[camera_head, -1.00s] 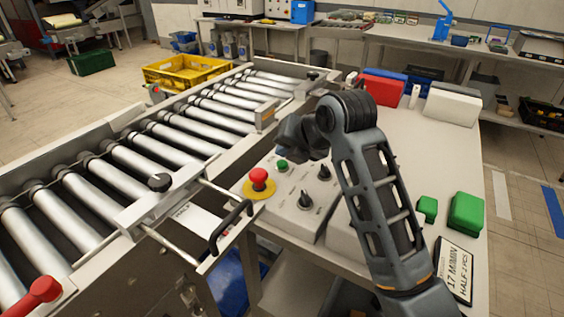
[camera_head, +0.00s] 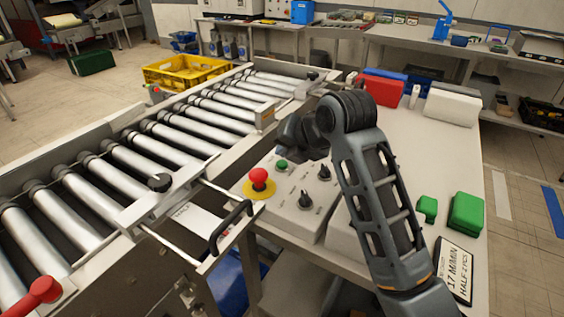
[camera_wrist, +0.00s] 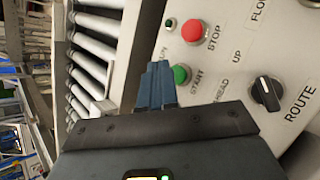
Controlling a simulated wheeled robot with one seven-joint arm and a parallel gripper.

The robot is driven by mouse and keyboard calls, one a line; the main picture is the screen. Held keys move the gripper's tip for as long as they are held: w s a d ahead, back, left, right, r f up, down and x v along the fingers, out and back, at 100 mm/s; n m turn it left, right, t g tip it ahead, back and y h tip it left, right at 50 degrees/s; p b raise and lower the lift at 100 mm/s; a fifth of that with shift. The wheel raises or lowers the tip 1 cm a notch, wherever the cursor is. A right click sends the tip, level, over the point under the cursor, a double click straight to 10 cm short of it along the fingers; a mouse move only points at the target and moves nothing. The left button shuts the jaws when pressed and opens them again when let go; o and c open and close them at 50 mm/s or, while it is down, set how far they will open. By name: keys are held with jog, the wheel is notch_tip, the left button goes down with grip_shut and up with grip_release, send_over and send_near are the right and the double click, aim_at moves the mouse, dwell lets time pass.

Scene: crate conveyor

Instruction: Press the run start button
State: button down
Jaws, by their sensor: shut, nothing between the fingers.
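The green button (camera_wrist: 181,74) labelled START is on the pale control panel (camera_wrist: 220,75) in the wrist view. My gripper (camera_wrist: 158,67) is shut and empty; its blue-grey fingertips show just left of the green button and overlap its edge in the picture. I cannot tell whether they touch it. A red STOP button (camera_wrist: 192,31) lies above it, beside a small green light or button (camera_wrist: 170,23). In the head view the sloped control panel (camera_head: 284,203) shows a green button (camera_head: 281,164), but my wrist hides part of the panel and my fingertips.
A red mushroom button on a yellow base (camera_head: 258,178) and black knobs (camera_head: 305,199) are on the panel; the ROUTE knob (camera_wrist: 266,93) shows in the wrist view. The roller conveyor (camera_head: 170,140) runs along the left. Green blocks (camera_head: 467,211) and a sign (camera_head: 456,270) lie right.

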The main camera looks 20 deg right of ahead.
aim_at(286, 165)
jog(key=shift+f, duration=0.15)
jog(key=shift+f, duration=0.3)
jog(key=shift+f+b, duration=0.45)
dwell(0.9)
jog(key=shift+r+p, duration=0.8)
jog(key=shift+r, duration=0.1)
notch_tip(286, 165, up, 5)
jog(key=p, duration=0.4)
dwell(0.8)
